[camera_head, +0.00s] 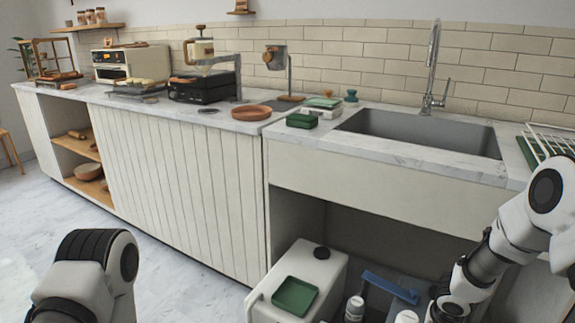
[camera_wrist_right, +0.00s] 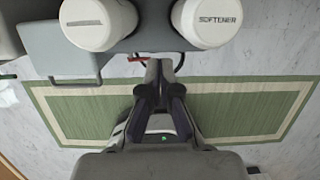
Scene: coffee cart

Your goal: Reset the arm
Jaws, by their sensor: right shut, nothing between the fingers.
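My right arm (camera_head: 520,215) comes in from the right edge in the head view and reaches down in front of the open space below the sink. My right gripper (camera_wrist_right: 160,70) shows in the right wrist view, its two dark fingers together with nothing between them. It is over the floor, close to two white bottle tops. Part of my left arm (camera_head: 88,280) shows at the lower left of the head view. My left gripper is out of view.
A white bin (camera_head: 325,272) with a green tray (camera_head: 295,296) stands below the sink (camera_head: 420,135). Bottles (camera_head: 355,306) stand beside it. One white top reads SOFTENER (camera_wrist_right: 212,22). A green mat (camera_wrist_right: 80,115) lies on the floor. The counter (camera_head: 230,118) runs behind.

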